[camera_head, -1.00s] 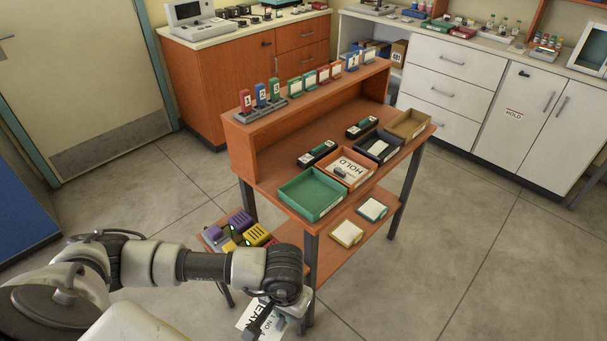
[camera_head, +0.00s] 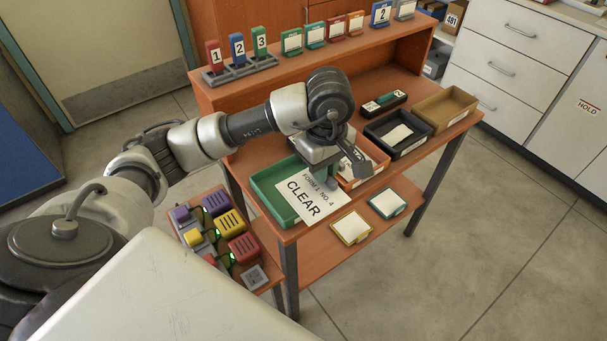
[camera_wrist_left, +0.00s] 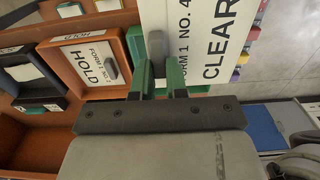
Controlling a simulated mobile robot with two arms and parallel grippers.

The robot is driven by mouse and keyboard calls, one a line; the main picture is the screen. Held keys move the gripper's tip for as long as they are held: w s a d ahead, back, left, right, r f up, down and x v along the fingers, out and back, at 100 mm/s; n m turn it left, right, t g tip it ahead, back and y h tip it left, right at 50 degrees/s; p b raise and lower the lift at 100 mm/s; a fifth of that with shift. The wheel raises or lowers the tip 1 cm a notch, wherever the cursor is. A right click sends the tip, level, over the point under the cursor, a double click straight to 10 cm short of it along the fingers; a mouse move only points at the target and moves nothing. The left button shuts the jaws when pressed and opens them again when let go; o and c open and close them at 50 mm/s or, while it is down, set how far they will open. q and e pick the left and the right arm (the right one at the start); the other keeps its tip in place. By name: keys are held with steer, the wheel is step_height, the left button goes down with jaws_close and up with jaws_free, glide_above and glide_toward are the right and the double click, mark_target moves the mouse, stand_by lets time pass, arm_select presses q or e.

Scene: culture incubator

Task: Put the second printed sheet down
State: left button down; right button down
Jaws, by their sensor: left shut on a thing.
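My left gripper (camera_head: 326,180) is shut on the grey tab (camera_wrist_left: 156,45) of a white printed sheet (camera_head: 308,208) reading "FORM 1 NO. 4 CLEAR". The sheet is tilted in the head view and overlaps the green tray (camera_head: 264,190) at the bench's front left; I cannot tell whether they touch. The sheet also shows in the left wrist view (camera_wrist_left: 205,22). Another printed sheet, reading "HOLD" (camera_wrist_left: 88,62), lies in the orange tray (camera_head: 379,160) beside the green one. My arm partly covers that tray in the head view. My right gripper is not in view.
A black tray (camera_head: 376,132) and a brown tray (camera_head: 455,101) stand further right. A black and green device (camera_head: 384,102) lies behind them. Numbered tags stand on the raised shelf (camera_head: 290,62). Two small card trays lie on the lower shelf, and a side stand (camera_head: 270,267) holds coloured blocks.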

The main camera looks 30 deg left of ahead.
arm_select(q)
steer(key=w+a+f, duration=0.1)
steer(key=a, duration=0.1)
steer(key=w+a+f, duration=0.2)
steer(key=a, duration=0.1)
steer(key=w+a+f, duration=0.1)
steer(key=a+f, duration=0.1)
steer(key=shift+w+a+f+p, duration=0.15)
steer(key=shift+w+a+p, duration=0.15)
step_height(320, 180, down, 4)
steer(key=shift+r, duration=0.1)
steer(key=shift+f, duration=0.25)
steer(key=c, duration=1.1)
jaws_free()
steer(key=shift+c, duration=0.2)
steer(key=shift+r, duration=0.1)
steer(key=shift+r, duration=0.2)
step_height(320, 180, up, 12)
steer(key=shift+f, duration=0.15)
